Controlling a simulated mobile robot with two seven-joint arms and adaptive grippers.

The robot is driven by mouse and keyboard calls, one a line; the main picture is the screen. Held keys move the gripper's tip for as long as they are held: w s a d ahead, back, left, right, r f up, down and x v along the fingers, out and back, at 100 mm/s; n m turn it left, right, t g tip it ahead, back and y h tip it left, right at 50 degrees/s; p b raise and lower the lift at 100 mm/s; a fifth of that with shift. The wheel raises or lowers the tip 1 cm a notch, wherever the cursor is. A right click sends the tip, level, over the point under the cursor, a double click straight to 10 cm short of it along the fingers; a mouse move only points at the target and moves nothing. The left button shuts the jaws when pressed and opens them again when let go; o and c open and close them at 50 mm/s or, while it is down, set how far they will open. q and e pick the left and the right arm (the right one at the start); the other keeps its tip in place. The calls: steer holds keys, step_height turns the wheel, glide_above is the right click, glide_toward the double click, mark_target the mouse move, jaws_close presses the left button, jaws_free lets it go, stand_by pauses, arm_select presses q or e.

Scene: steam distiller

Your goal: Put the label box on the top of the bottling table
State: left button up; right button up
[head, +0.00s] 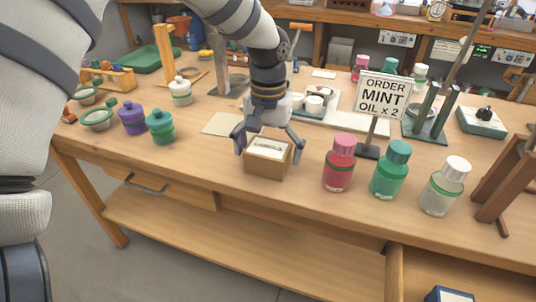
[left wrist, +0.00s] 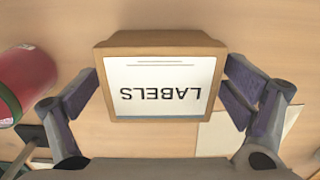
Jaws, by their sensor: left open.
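The label box (head: 266,166) is a small brown box with a white top. It stands at the front part of the wooden bottling table (head: 215,176) in the head view. In the left wrist view the label box (left wrist: 160,88) shows the word LABELS upside down. My left gripper (head: 268,150) is above the box, pointing down, with its fingers spread on two opposite sides of it. The fingers are open; I cannot tell whether they touch the sides. The box's underside is hidden. My right gripper is in neither view.
Red (head: 338,165), green (head: 391,171) and clear (head: 443,187) bottles stand right of the box. Behind them is an ORDER MINT OIL sign (head: 382,96). Purple (head: 132,118) and green (head: 160,127) jars stand left. A flat beige sheet (head: 221,124) lies behind the box.

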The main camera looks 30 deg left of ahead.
mark_target(268, 147)
arm_select(q)
step_height(268, 147, up, 11)
steer(key=shift+r, duration=0.15)
stand_by(0.4)
